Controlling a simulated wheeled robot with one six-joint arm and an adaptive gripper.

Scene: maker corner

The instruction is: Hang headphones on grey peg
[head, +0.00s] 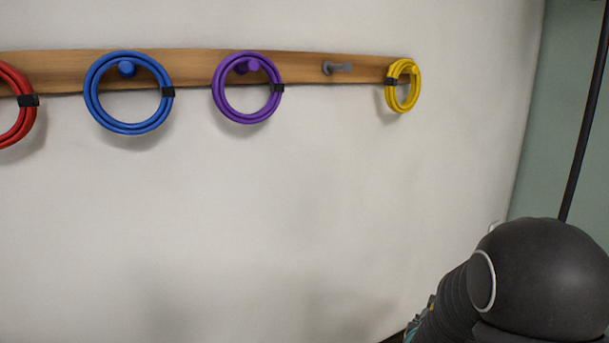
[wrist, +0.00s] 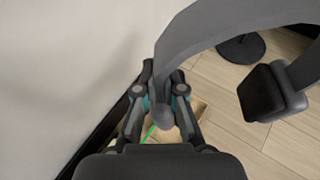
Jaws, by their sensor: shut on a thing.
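The grey peg (head: 337,68) sticks out of the wooden rail, between the purple coil and the yellow coil, with nothing on it. In the wrist view, the headphones (wrist: 220,28) have a dark grey curved band and a black ear pad (wrist: 272,93) on the right. My gripper (wrist: 164,82) is shut on the headphones near the left end of the band. The rest of the headphones runs off the top and right of that view. The headphones do not show in the head view, where my arm fills the lower right corner.
The wooden rail (head: 195,72) crosses the white wall. It carries a red coil (head: 8,75), a blue coil (head: 128,128), a purple coil (head: 247,118) and a yellow coil (head: 391,100). The wall below is clear. A dark round base (wrist: 240,50) stands on the wooden floor (wrist: 225,95).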

